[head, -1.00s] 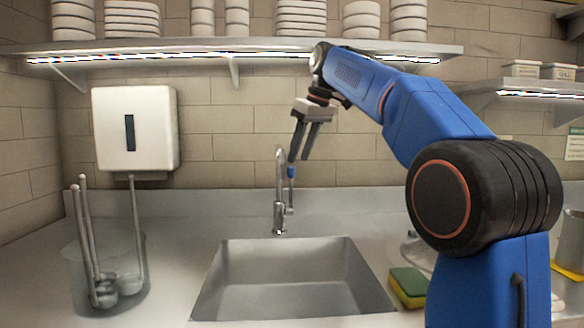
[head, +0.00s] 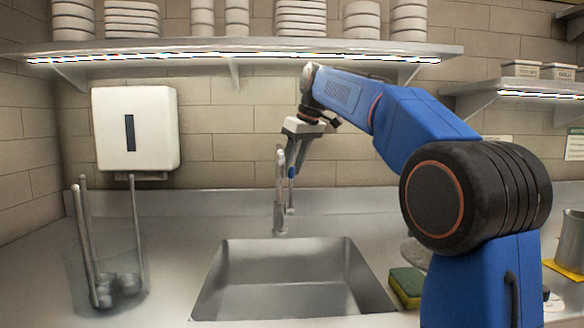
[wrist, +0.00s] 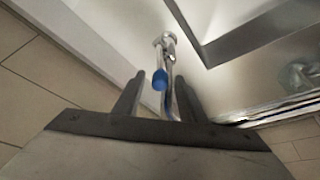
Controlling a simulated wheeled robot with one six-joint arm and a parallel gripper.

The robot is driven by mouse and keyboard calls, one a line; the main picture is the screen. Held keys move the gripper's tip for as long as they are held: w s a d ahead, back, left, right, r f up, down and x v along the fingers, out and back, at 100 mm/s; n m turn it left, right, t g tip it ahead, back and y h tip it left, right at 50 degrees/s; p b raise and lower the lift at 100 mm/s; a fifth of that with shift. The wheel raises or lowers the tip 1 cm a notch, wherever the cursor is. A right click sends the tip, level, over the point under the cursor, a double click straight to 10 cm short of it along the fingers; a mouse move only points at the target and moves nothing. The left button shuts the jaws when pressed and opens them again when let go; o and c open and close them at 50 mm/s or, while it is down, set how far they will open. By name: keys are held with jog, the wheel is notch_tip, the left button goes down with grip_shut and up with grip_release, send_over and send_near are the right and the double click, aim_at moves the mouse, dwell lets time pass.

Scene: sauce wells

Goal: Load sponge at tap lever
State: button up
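The tap (head: 279,200) stands upright behind the sink, with a blue-tipped lever (head: 291,173) on its right side. My gripper (head: 292,160) points down at the tap, its fingers overlapping the upper spout and lever in the head view. In the wrist view my gripper (wrist: 160,80) is open, and the lever's blue tip (wrist: 159,79) appears between the two fingers. I cannot tell whether a finger touches it. The yellow and green sponge (head: 406,286) lies on the counter to the right of the sink, partly hidden by my arm.
The empty sink basin (head: 290,285) is in front of the tap. A clear container (head: 108,265) with ladles stands at the left. A white dispenser (head: 136,128) hangs on the wall. A shelf (head: 230,47) with stacked bowls runs above. A metal pot (head: 571,240) stands at the right.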

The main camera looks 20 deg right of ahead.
grip_shut()
jog(key=shift+s+a+f, duration=0.1)
jog(key=shift+s, duration=0.5)
jog(key=shift+s+a+f, duration=0.1)
jog(key=shift+s, duration=0.5)
jog(key=shift+o, duration=0.2)
grip_release()
jog(key=v, duration=1.7)
jog(key=shift+s+r, duration=0.15)
